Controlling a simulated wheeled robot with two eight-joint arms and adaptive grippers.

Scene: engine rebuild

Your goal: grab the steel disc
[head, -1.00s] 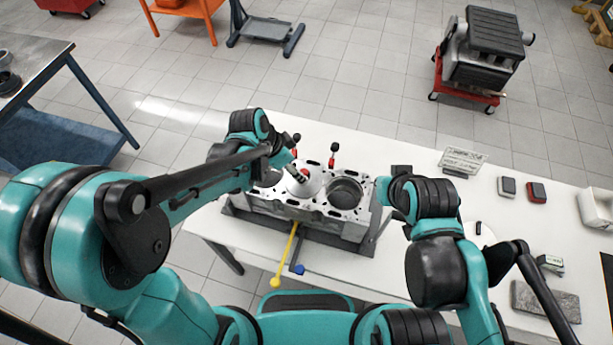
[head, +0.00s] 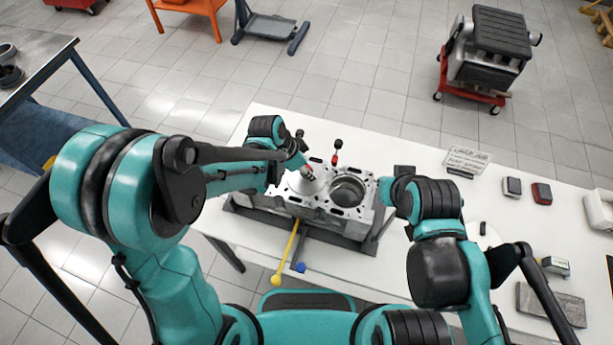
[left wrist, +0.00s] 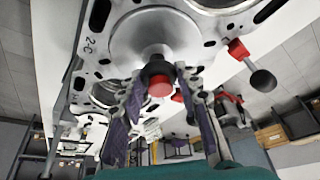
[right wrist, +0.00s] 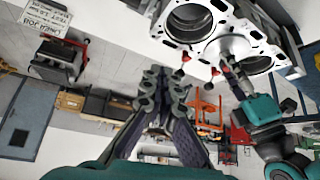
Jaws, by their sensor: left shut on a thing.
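In the left wrist view the disc (left wrist: 140,42) shows a raised centre stem with a red end (left wrist: 160,86). My left gripper (head: 307,172) is above the disc. In the left wrist view my left gripper (left wrist: 162,84) has its fingers on both sides of the stem and is shut on it. I cannot tell whether the disc touches the block. My right gripper (right wrist: 163,88) looks shut and empty, its fingertips close together, beyond the block's right end.
A yellow rod (head: 288,250) sticks out at the front. To the right on the white table are a sign (head: 467,160), small boxes (head: 541,193) and a grey slab (head: 550,304). The right bore (head: 350,189) is open.

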